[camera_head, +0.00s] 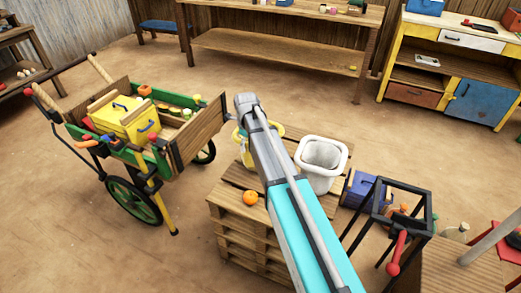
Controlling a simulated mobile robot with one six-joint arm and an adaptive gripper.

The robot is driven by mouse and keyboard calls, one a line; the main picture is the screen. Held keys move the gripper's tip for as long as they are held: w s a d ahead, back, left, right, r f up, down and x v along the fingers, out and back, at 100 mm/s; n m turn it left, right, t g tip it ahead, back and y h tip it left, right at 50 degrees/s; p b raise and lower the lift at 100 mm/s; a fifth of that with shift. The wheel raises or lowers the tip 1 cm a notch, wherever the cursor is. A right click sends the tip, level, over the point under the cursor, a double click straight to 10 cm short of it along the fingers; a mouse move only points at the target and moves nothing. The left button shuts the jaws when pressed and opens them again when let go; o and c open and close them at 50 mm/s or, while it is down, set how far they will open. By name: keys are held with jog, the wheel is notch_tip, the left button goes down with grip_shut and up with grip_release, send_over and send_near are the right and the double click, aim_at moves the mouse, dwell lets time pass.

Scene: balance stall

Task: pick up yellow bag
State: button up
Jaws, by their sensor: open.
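No thing in view is plainly a bag. A yellow box-like item (121,124) with dark blue handle-like parts sits in the green-edged cart at the left. A second yellow thing (238,134) stands on the wooden pallet stack (228,191), largely hidden behind my arm; I cannot tell whether it is a bag or a tub. My arm crosses the middle of the picture, over the pallet stack. My gripper does not show.
A white tub (321,158) and an orange (250,198) are on the pallet stack. A black metal frame (428,205) and a blue box (358,189) stand to its right. A workbench (285,44) and a cabinet (447,60) line the back. Bare floor lies between.

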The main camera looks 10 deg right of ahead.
jog(key=shift+f+b, duration=0.3)
jog(key=shift+f, duration=0.2)
jog(key=shift+c, duration=0.3)
grip_shut()
